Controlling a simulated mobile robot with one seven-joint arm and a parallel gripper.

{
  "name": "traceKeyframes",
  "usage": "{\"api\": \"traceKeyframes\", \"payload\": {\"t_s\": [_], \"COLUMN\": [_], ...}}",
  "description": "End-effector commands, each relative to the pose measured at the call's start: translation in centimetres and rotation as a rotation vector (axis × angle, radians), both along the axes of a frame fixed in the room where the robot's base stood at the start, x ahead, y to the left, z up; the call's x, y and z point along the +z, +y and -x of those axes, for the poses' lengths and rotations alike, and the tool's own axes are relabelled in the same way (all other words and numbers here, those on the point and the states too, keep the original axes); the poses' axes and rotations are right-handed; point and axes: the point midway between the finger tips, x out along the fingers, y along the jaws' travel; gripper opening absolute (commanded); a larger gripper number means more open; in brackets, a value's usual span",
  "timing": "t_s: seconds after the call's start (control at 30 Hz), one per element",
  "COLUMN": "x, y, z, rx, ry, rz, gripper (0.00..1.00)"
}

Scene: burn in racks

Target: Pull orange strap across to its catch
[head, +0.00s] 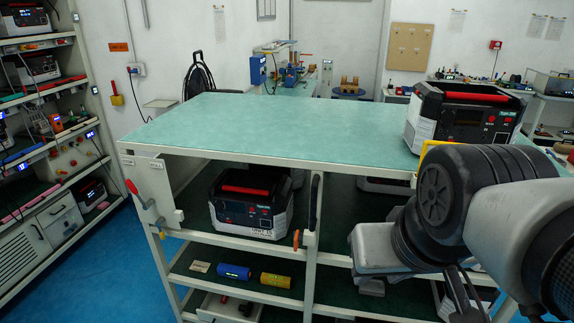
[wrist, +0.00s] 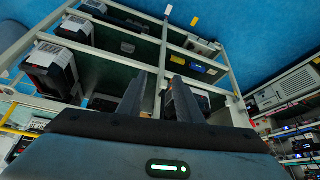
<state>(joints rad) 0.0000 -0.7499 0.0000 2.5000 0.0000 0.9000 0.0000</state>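A small orange piece (head: 296,239) hangs at the lower end of the rack's middle post, beside a black upright handle or strap (head: 313,203). A black-and-white unit with a red handle (head: 250,203) sits in the bay between these posts.
The green rack top (head: 260,125) is mostly clear, with another unit (head: 465,112) at its right end. A blue cylinder (head: 234,271) and a yellow cylinder (head: 275,280) lie on the lower shelf. Loaded shelving (head: 40,90) stands at left; blue floor between is clear.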

Motion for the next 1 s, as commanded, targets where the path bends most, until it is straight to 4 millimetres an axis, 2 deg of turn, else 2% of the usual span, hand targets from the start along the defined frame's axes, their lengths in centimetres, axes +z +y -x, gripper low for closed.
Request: {"api": "traceKeyframes", "payload": {"t_s": [0.13, 0.23, 0.47, 0.67, 0.77, 0.87, 0.97, 1.0], "x": [-0.5, -2.4, -10.7, -16.5, -19.0, -21.4, -24.0, -25.1], "y": [0.0, -0.4, -2.5, -3.5, -2.7, -0.6, 2.9, 4.7], "z": [-0.1, -0.4, -2.6, -7.1, -10.2, -13.6, -16.9, -18.1], "rx": [0.011, 0.063, 0.355, 0.663, 0.818, 0.974, 1.124, 1.182], "ry": [0.014, 0.083, 0.392, 0.613, 0.684, 0.726, 0.735, 0.728], "rz": [0.011, 0.068, 0.432, 0.871, 1.118, 1.384, 1.665, 1.777], "gripper": [0.28, 0.28, 0.28, 0.28, 0.28, 0.28, 0.28, 0.28]}}
